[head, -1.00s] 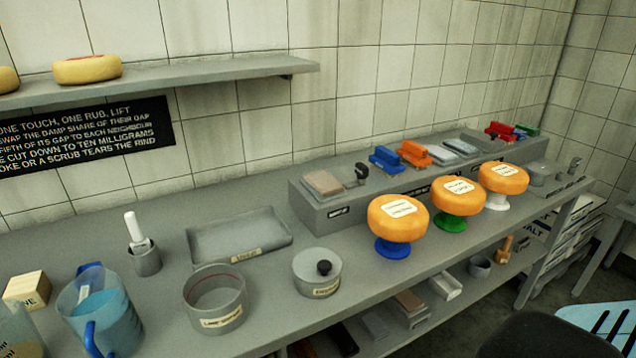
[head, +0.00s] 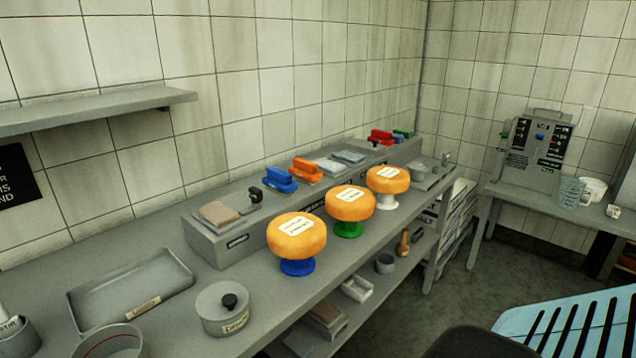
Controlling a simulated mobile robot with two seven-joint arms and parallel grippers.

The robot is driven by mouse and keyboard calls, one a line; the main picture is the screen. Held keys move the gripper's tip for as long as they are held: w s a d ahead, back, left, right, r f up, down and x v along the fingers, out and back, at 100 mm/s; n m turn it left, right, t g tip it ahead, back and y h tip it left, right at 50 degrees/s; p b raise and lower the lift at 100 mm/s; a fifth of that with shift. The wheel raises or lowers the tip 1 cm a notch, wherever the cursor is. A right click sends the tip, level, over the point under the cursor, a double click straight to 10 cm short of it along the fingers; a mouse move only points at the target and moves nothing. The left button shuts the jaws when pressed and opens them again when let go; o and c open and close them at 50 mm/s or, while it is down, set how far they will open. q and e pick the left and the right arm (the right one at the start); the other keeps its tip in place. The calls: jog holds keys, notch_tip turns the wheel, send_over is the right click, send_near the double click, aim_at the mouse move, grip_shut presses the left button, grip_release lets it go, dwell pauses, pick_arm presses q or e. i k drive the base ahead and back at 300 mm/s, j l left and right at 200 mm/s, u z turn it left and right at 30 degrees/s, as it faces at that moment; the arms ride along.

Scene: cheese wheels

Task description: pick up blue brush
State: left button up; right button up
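A blue brush (head: 281,181) lies on the raised grey ledge (head: 216,251) at the back of the bench. It sits just left of an orange brush (head: 306,170) and right of a small black-topped item (head: 257,195). It rests behind the orange cheese wheel on the blue stand. Neither of my grippers shows in the head view.
Three orange cheese wheels (head: 297,236) on blue, green and white stands line the bench in front of the ledge. A light-blue slatted chair (head: 572,322) is at lower right. Grey floor lies between bench and side table (head: 530,200).

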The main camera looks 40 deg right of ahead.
aim_at(280, 182)
jog(key=j+z, duration=0.1)
jog(key=z, duration=1.15)
